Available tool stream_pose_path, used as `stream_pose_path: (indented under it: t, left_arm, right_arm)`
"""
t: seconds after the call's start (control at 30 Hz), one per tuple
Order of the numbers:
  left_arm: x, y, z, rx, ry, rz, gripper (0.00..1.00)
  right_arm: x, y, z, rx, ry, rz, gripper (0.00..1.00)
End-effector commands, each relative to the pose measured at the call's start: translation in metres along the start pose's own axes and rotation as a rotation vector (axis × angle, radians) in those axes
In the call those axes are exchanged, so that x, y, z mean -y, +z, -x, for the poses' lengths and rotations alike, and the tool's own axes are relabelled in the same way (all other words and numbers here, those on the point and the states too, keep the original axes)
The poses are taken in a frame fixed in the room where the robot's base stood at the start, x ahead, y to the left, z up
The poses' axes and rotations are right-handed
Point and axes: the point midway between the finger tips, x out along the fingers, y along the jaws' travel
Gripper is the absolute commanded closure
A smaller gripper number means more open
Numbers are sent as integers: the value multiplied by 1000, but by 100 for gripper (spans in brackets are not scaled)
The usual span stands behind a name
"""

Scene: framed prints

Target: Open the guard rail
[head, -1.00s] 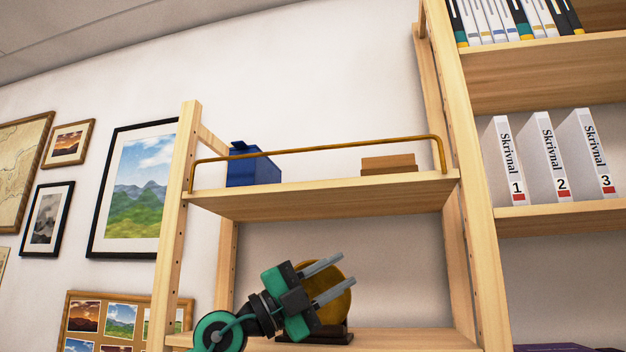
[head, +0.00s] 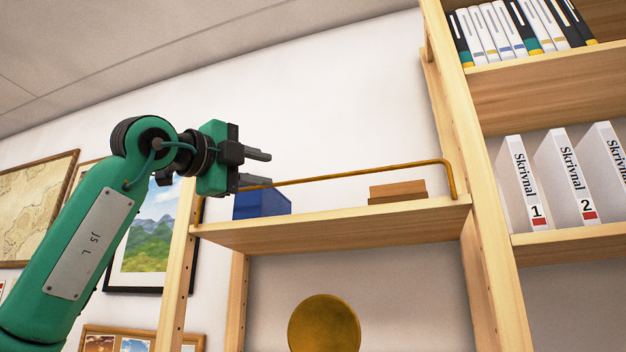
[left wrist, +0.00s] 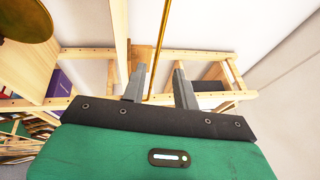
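The guard rail (head: 365,172) is a thin brass bar, standing raised along the front of the upper wooden shelf (head: 340,222). My left gripper (head: 267,170) is open and empty near the rail's left part, its fingers pointing right. Its lower finger overlaps the rail in the head view. In the left wrist view, the rail (left wrist: 160,45) runs between the two open fingers (left wrist: 158,85); I cannot tell whether it lies within their reach or touches them. My right gripper is not in view.
A blue box (head: 262,203) and a wooden block (head: 398,191) sit on the shelf behind the rail. A round brass object (head: 324,325) is below. A taller bookcase with white binders (head: 520,180) stands at right. Framed prints (head: 145,240) hang at left.

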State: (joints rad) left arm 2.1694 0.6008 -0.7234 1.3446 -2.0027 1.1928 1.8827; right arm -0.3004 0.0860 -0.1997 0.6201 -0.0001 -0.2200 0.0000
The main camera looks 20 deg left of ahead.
Motion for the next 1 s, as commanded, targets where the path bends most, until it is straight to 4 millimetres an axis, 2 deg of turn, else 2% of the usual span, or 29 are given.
stream_pose_path:
  t: [0.17,0.4,0.6,0.8,1.0]
  left_arm:
    - [3,-1,-28,-3,5,0,70]
    - [4,-1,-80,-4,4,0,70]
    - [3,-1,-113,-5,3,0,70]
    - [0,-1,-131,-4,2,0,70]
    - [-1,-1,-135,-4,2,0,70]
  right_arm:
    - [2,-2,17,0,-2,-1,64]
    - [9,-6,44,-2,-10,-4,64]
    - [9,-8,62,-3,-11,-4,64]
    - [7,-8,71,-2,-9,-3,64]
    - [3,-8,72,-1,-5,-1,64]
